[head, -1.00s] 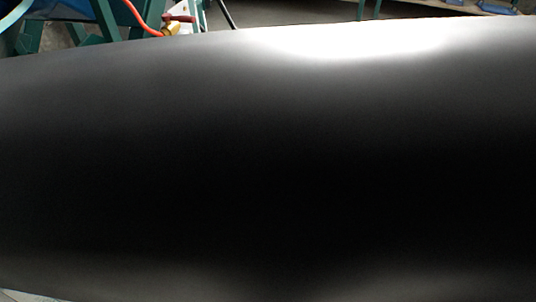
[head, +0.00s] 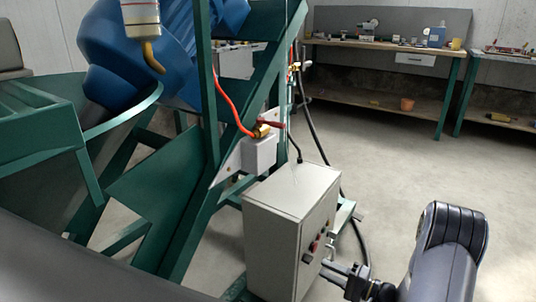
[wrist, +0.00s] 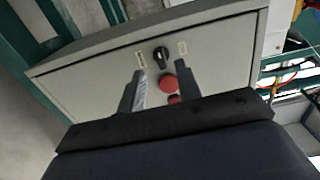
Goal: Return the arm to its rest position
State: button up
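My arm comes in at the lower right of the head view, a dark grey rounded link. My gripper (head: 331,272) is at its end, in front of the grey control box (head: 284,208) and close to its button side. In the wrist view the gripper (wrist: 160,88) shows two dark fingers set apart with nothing held between them. Beyond them is the face of the control box (wrist: 215,50), with a black rotary knob (wrist: 160,55) and a red button (wrist: 169,83). A second red button below is partly hidden by my gripper. I cannot tell whether the fingers touch the box.
A green frame (head: 188,225) with a blue drum (head: 120,50) stands at the left. An orange hose (head: 232,103) and black cables hang near the box. Workbenches (head: 390,52) line the back wall. The floor (head: 400,165) between is clear.

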jog(key=x, duration=0.4)
jog(key=shift+w+a+b, duration=0.2)
jog(key=shift+a+b, duration=0.05)
jog(key=shift+b, duration=0.15)
